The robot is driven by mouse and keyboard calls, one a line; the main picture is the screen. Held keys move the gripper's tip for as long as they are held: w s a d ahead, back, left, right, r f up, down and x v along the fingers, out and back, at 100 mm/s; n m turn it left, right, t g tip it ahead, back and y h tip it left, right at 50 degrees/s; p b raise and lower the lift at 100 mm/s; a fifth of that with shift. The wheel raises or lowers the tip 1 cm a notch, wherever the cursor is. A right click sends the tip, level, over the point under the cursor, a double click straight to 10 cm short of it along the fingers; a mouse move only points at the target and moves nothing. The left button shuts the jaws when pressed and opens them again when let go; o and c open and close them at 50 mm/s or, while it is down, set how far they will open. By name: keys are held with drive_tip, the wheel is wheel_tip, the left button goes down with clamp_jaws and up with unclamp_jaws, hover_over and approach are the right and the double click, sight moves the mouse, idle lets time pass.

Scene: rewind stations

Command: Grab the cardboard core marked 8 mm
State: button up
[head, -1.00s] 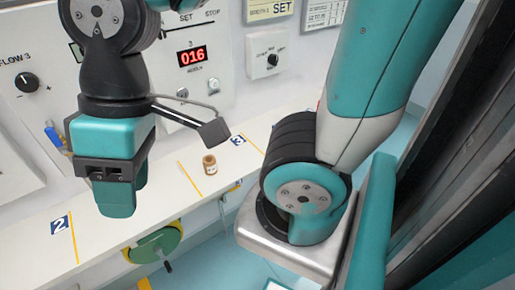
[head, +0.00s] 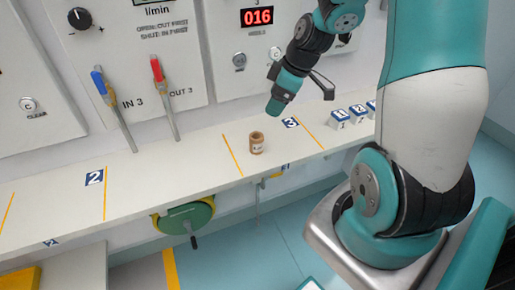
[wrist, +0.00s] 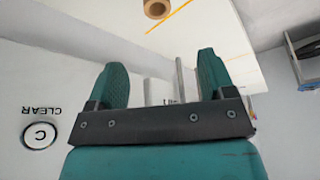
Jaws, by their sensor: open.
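A small brown cardboard core (head: 256,143) stands upright on the white shelf, just right of a yellow line and left of the number 3 label. It has a pale label whose marking is too small to read. It also shows at the top of the wrist view (wrist: 157,9), seen partly from above and cut by the frame edge. My gripper (head: 274,108) is above and right of the core in the head view, apart from it. In the wrist view my gripper (wrist: 163,85) has its two teal fingers spread, with nothing held between them.
The white shelf (head: 160,171) is clear around the core. Several white and blue blocks (head: 340,117) stand to the right. Blue (head: 98,82) and red (head: 157,70) levers rise at the left. A green crank wheel (head: 185,219) sits under the shelf front. The panel wall stands close behind.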

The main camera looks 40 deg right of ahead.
sight(256, 143)
drive_tip(key=p+x, duration=0.1)
drive_tip(key=x, duration=1)
drive_tip(key=shift+f, duration=0.35)
drive_tip(key=shift+d+p+x, duration=0.15)
drive_tip(key=shift+p+x, duration=0.25)
drive_tip(key=shift+x, duration=0.95)
drive_tip(key=shift+d+p+x, duration=0.2)
drive_tip(key=shift+p+x, duration=0.2)
drive_tip(key=shift+x, duration=0.9)
drive_tip(key=shift+s+f, duration=0.1)
drive_tip(key=shift+c, duration=0.4)
drive_tip(key=c, duration=0.9)
